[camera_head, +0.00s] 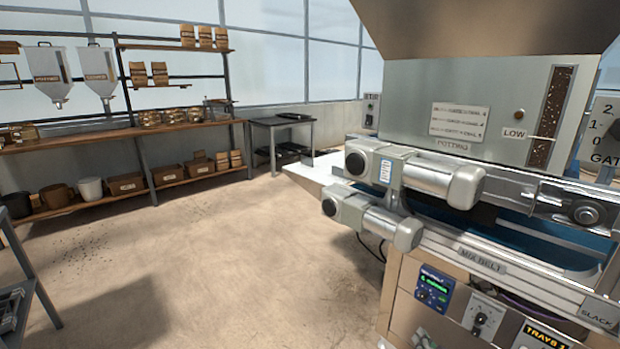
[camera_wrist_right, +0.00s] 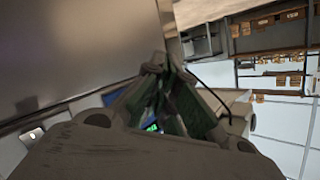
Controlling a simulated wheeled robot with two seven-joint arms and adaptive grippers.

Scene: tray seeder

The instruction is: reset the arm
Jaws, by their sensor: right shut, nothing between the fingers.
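My right gripper (camera_wrist_right: 158,68) shows in the right wrist view, its fingers together and empty, with a dark grey panel close beyond and to the left of it. I cannot make out the right gripper clearly in the head view. My left gripper and arm are not in view. The potting machine (camera_head: 408,104) fills the right of the head view. Its level window (camera_head: 551,115) has a LOW mark. Below the hopper are two silver motors and the blue mix belt (camera_head: 540,248).
A small control box with a lit display (camera_head: 434,288) is on the machine's front, beside a dial (camera_head: 481,319). A wooden shelf (camera_head: 120,134) with hoppers, bags and bins stands along the left wall. A dark table (camera_head: 281,121) is at the back. The floor between is clear.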

